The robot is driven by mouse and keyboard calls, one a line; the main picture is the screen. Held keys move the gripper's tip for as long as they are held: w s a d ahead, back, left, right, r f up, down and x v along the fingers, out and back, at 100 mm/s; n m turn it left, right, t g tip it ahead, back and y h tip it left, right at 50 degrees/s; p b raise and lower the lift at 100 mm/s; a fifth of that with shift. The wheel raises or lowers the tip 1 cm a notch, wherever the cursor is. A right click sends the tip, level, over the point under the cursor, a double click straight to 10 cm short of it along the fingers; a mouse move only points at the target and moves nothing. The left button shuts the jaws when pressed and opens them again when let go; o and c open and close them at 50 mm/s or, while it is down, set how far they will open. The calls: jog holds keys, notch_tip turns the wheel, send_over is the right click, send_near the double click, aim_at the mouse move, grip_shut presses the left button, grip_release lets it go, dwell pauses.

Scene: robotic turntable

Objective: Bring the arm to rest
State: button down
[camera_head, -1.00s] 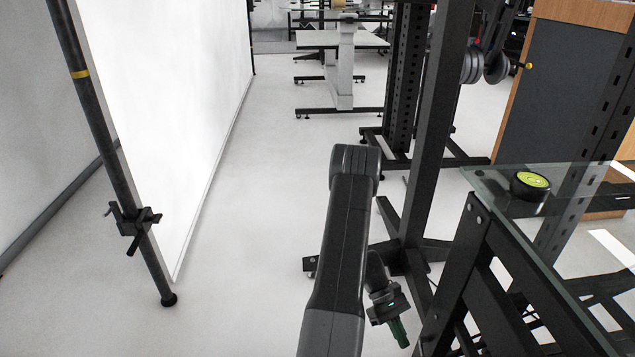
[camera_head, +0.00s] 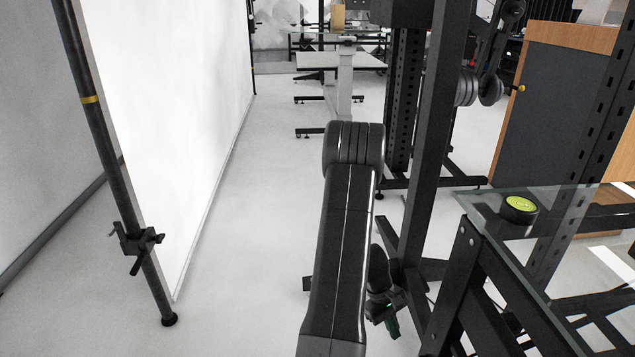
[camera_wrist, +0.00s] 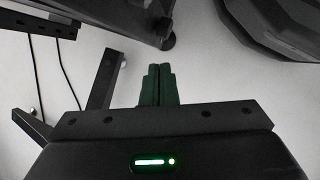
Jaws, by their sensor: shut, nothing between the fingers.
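My gripper (camera_head: 393,326) hangs low beside my raised arm in the head view, partly hidden behind the arm link. Its green fingertips point down. In the wrist view its two dark green fingers (camera_wrist: 158,85) are pressed together with nothing between them. The pale floor and the black legs of a stand show below them. My arm rises in the middle of the head view, bent at the top, clear of the glass table.
A glass-topped table (camera_head: 475,207) with a black frame stands close at right, bearing a round black and yellow-green object (camera_head: 519,208). A black upright rack (camera_head: 432,130) stands just beyond my gripper. A white panel (camera_head: 170,110) stands at left. Floor (camera_head: 255,250) between is clear.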

jog(key=shift+v, duration=0.9)
jog(key=shift+f, duration=0.1)
